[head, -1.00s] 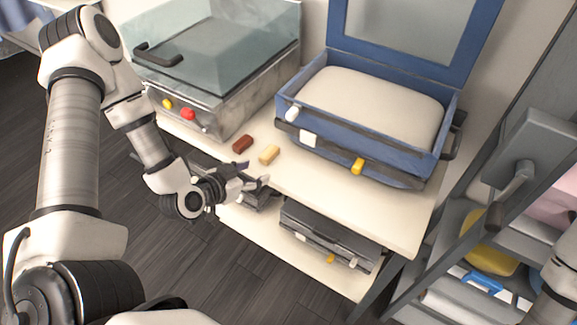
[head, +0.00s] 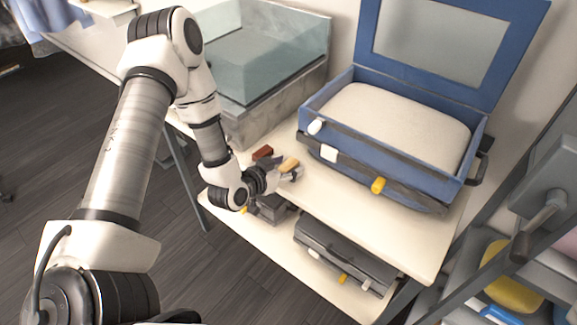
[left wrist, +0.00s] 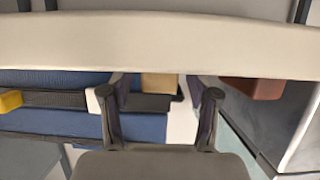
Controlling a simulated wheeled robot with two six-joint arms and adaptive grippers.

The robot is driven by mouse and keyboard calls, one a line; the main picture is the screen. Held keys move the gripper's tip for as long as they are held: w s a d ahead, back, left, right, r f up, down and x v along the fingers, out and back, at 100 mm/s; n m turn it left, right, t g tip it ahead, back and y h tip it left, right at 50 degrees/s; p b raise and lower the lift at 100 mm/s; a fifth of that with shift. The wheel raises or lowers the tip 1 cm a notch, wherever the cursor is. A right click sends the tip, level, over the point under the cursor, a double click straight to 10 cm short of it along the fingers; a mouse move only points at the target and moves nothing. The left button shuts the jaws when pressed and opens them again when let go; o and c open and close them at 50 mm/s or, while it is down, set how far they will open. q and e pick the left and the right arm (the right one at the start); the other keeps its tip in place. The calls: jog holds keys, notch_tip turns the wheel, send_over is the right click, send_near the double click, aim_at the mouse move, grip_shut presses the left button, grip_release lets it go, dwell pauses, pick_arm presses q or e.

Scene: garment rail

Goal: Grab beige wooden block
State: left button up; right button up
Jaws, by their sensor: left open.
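The beige wooden block (head: 289,164) lies on the upper tabletop near its front edge, beside a brown-red block (head: 262,153). My left gripper (head: 291,173) is open at the table's front edge, right by the beige block. In the left wrist view the beige block (left wrist: 158,83) shows between the two open fingers (left wrist: 163,97), partly hidden by the pale table edge. I cannot tell whether a finger touches it. My right gripper is out of view.
The pale table (head: 410,240) carries an open blue suitcase (head: 463,181) right of the block and a glass-topped grey box (head: 262,120) behind it. A dark case (head: 340,252) lies on the lower shelf. A grey rack stands at the right.

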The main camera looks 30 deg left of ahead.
pick_arm(q)
jog(key=shift+s, duration=0.1)
jog(key=c, duration=1)
jog(key=shift+c, duration=0.2)
jog(key=shift+r, duration=0.1)
